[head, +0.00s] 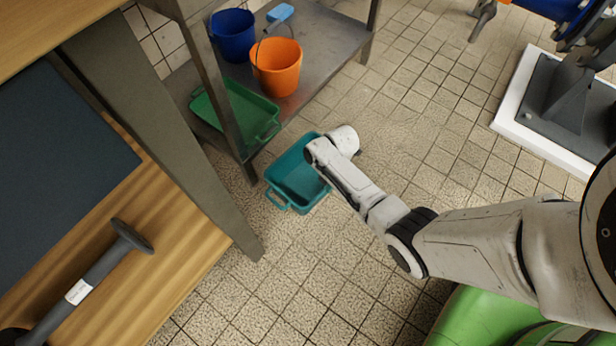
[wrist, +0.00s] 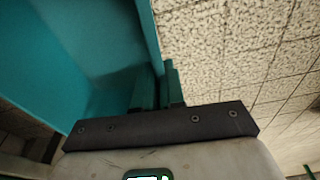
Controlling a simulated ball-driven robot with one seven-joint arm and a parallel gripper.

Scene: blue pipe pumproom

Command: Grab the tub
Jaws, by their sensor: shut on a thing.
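The tub (head: 296,178) is a teal rectangular container with a loop handle at its near end. In the head view it is at the centre, on or just above the tiled floor; I cannot tell which. My gripper (wrist: 158,88) is shut on the tub's side wall in the wrist view, with one finger on each side of the rim. The tub's inside (wrist: 70,55) fills the left of that view. In the head view my wrist covers the tub's right edge and hides the fingers.
A metal shelf unit (head: 325,40) stands behind, with a green tray (head: 240,105), an orange bucket (head: 277,68) and a blue bucket (head: 233,35) on its low shelf. A wooden bench (head: 190,240) is at left. Tiled floor (head: 420,110) is clear to the right.

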